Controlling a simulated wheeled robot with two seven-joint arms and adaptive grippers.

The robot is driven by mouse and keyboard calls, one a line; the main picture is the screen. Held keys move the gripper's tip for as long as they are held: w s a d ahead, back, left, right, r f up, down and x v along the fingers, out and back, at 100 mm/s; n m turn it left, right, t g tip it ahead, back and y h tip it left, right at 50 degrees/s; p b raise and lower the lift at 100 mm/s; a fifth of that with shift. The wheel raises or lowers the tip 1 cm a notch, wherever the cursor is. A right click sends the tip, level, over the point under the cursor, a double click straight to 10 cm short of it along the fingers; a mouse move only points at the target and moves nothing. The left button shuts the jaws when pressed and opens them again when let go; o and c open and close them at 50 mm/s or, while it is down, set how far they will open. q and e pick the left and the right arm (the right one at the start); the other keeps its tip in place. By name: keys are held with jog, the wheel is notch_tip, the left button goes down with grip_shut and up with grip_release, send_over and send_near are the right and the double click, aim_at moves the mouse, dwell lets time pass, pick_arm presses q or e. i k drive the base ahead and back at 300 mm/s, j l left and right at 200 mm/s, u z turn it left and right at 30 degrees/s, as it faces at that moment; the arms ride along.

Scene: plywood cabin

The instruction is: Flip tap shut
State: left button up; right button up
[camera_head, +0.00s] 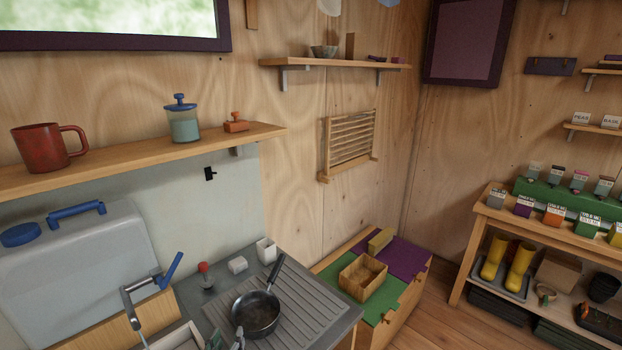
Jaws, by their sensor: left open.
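The tap (130,300) is at the lower left in the head view, a grey bent spout. Its blue lever (172,269) sticks up and to the right, tilted. My left gripper (228,341) seems to show only by its tips at the bottom edge, right of the tap and near the pan. It is open, holds nothing that I can see, and is apart from the lever. Most of it is cut off by the frame. My right gripper is not in view.
A dark pan (256,315) stands on the ribbed drainboard (305,310). A red-topped item (204,274) and a white cup (265,250) stand behind it. A grey canister (75,275) is left of the tap. A wooden shelf (150,160) runs above.

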aim_at(162, 282)
jog(key=k+l, duration=0.25)
jog(key=k, duration=0.15)
jog(key=k+l, duration=0.25)
jog(key=k, duration=0.15)
